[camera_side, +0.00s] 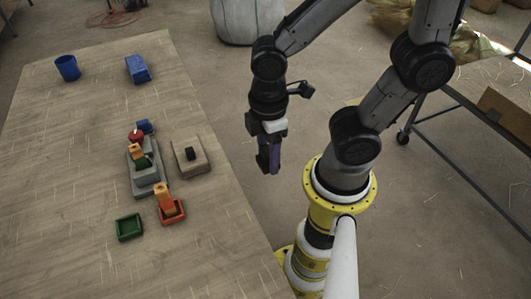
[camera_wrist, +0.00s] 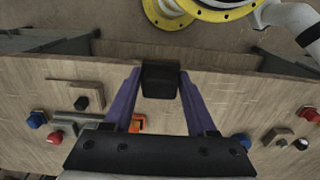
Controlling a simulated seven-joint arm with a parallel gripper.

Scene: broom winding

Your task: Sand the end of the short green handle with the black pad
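The black pad (camera_side: 190,153) sits on a tan block (camera_side: 184,168) on the table; it also shows at the left of the wrist view (camera_wrist: 82,103). A small green piece (camera_side: 144,162), probably the short green handle, sits in the grey stepped holder (camera_side: 151,184) beside an orange piece (camera_side: 135,151). My gripper (camera_side: 268,165) hangs above the floor, off the table's right edge and apart from these things. In the wrist view a black block shape fills the space between the purple fingertips; whether it is held or part of the gripper is unclear.
A red piece (camera_side: 136,136) and a blue piece (camera_side: 145,127) are at the holder's far end. An orange tray (camera_side: 172,216) with an orange block and a green tray (camera_side: 129,228) stand nearer. A blue cup (camera_side: 67,68) and blue box (camera_side: 138,69) stand at the far end.

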